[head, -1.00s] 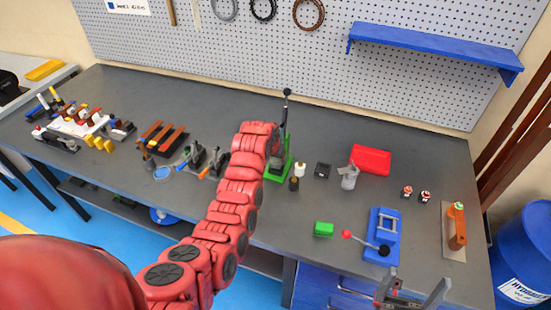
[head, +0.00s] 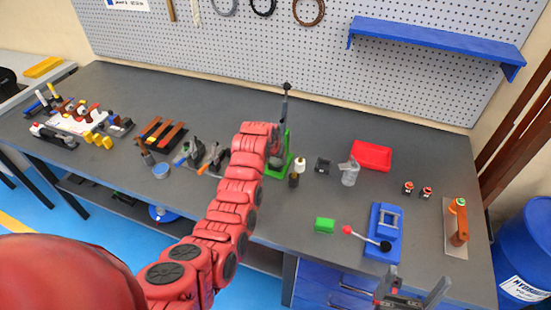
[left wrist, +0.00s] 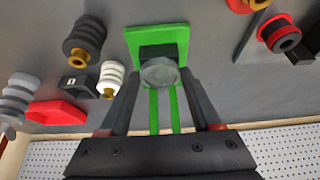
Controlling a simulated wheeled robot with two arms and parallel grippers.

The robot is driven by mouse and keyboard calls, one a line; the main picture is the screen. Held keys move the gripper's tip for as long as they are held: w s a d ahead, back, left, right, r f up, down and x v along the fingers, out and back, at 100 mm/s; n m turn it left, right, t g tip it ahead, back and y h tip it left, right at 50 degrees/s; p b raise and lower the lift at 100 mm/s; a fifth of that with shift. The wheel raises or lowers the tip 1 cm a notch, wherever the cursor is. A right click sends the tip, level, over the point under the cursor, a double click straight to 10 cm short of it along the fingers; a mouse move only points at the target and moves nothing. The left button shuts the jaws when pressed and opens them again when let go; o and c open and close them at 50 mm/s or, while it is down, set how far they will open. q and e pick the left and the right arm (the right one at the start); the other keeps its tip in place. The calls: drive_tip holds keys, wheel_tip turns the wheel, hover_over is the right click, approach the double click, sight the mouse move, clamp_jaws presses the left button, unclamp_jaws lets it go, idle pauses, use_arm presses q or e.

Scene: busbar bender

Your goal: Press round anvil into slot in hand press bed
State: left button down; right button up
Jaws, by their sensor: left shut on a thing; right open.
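The green hand press (head: 287,155) with a black upright lever stands at mid bench. In the left wrist view its green base plate (left wrist: 178,36) and green rails show. My left gripper (left wrist: 158,82) is shut on the round anvil (left wrist: 159,72), a grey metal piece. The anvil overlaps a dark block on the press base in that view. I cannot tell whether it is touching the slot, which is hidden. In the head view my red left arm hides the left gripper and anvil. My right gripper (head: 408,298) is open and empty at the front edge.
White and dark ribbed insulators (head: 298,167), a small black block (head: 322,166) and a red tray (head: 371,154) stand right of the press. Bench between press and blue tool is mostly clear.

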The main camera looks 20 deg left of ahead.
use_arm(q)
drive_tip(key=shift+f, duration=0.1)
unclamp_jaws()
drive_tip(key=shift+s+r, duration=0.15)
drive_tip(key=shift+r, duration=0.2)
drive_tip(key=p+v, duration=0.5)
drive_tip(key=v, duration=1.1)
drive_tip(key=shift+r+p, duration=0.3)
drive_tip(key=shift+r, duration=0.05)
drive_tip(key=shift+s+f, duration=0.1)
